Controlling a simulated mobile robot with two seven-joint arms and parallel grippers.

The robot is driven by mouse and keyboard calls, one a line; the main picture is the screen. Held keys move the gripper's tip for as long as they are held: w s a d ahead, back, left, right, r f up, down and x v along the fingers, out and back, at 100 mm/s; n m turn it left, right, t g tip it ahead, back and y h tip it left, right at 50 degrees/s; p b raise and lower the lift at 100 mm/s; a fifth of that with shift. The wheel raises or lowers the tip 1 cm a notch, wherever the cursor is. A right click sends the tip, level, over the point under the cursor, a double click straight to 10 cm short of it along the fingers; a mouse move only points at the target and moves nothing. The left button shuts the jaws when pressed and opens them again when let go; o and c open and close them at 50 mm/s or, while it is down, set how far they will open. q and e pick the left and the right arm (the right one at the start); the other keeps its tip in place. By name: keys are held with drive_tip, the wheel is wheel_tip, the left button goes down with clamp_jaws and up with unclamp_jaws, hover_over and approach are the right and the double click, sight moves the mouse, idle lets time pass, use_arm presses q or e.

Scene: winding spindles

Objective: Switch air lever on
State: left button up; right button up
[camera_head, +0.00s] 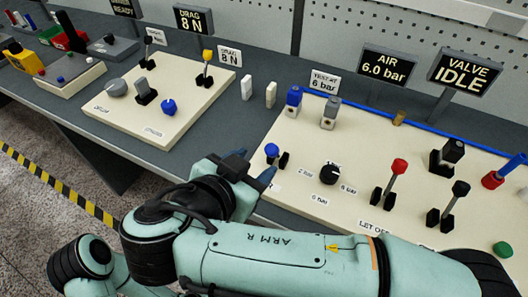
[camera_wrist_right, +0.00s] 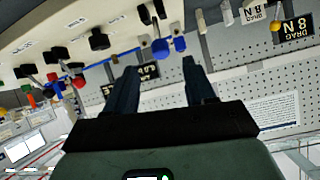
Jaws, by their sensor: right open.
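A lever with a blue knob (camera_head: 272,151) stands at the left front of the cream panel (camera_head: 310,208), its label too hidden to read. An air sign (camera_head: 384,66) at the back reads 6.0 bar. My right gripper (camera_head: 252,166) is open and empty just left of and in front of the blue-knobbed lever. Its fingers look apart from the knob, though the exact gap cannot be told. In the right wrist view the two spread fingers (camera_wrist_right: 160,84) point toward two blue parts, one of them a round knob (camera_wrist_right: 160,48). My left gripper is out of view.
A black dial (camera_head: 330,174), a red-knobbed lever (camera_head: 396,172) and black-knobbed levers stand to the right on the panel. Blue (camera_head: 294,98) and grey (camera_head: 330,112) blocks stand behind. Another cream panel (camera_head: 195,105) with a yellow-knobbed lever (camera_head: 207,60) lies left.

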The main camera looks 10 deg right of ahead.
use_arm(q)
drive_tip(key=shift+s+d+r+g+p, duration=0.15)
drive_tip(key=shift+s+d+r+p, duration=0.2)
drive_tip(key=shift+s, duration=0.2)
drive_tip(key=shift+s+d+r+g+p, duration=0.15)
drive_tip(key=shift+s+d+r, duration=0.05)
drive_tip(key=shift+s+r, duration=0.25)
use_arm(e)
drive_tip(key=v, duration=0.6)
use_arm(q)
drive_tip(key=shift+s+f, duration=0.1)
use_arm(e)
drive_tip(key=shift+s, duration=0.15)
